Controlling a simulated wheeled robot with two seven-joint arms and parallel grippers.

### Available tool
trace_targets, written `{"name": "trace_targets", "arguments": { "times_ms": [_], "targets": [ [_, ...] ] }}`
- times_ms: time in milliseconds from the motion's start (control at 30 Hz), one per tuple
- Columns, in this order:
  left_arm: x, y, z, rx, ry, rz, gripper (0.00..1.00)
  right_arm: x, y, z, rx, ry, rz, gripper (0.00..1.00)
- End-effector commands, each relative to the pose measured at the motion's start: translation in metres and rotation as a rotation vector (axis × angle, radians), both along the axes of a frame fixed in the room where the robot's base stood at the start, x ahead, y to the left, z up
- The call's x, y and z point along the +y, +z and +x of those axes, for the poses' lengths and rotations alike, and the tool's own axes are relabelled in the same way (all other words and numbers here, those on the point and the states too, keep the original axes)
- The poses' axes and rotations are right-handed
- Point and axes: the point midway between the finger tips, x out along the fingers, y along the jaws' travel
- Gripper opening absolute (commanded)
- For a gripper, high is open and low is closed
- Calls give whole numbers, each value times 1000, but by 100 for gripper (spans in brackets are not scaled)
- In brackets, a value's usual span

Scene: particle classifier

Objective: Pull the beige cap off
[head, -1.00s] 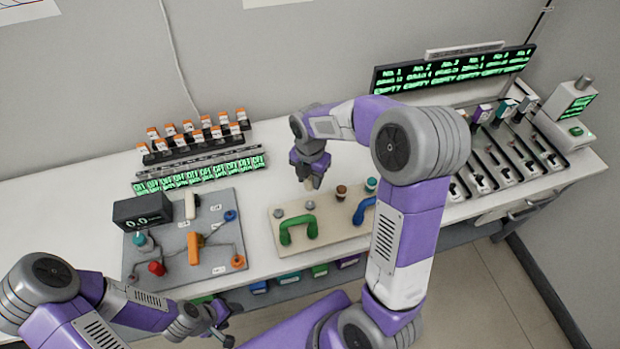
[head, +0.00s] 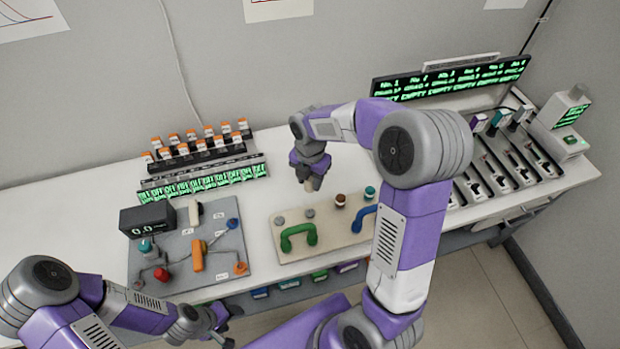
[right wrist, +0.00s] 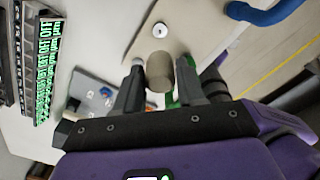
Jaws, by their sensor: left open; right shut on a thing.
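My right gripper (head: 314,184) is shut on the beige cap (right wrist: 160,72), which shows between its fingers in the right wrist view. In the head view it is held just above the back of the beige board (head: 345,238); the arm hides part of that area. The board carries a green handle (head: 299,236), a blue handle (head: 363,217), a brown cap (head: 340,199) and a teal cap (head: 369,192). A bare round metal knob (right wrist: 160,30) shows in the right wrist view, apart from the held cap. My left gripper (head: 222,331) is open and empty at the table's front edge.
A grey panel (head: 215,266) with a black display and coloured knobs lies left of the board. Racks of orange-topped vials (head: 198,145) stand behind it. A row of slots (head: 505,165) under a display is at right. White table is bare at far left.

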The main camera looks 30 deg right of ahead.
Motion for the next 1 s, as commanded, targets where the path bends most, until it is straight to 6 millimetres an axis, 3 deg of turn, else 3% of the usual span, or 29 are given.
{"name": "trace_targets", "arguments": {
  "times_ms": [467,800,1000],
  "targets": [
    [0,7,0,0,0,0,57,0,8,0,0,0,0,10],
    [0,34,0,0,0,0,57,0,36,0,0,0,0,10],
    [0,33,0,0,0,0,57,0,36,0,1,0,-1,10]
  ]
}}
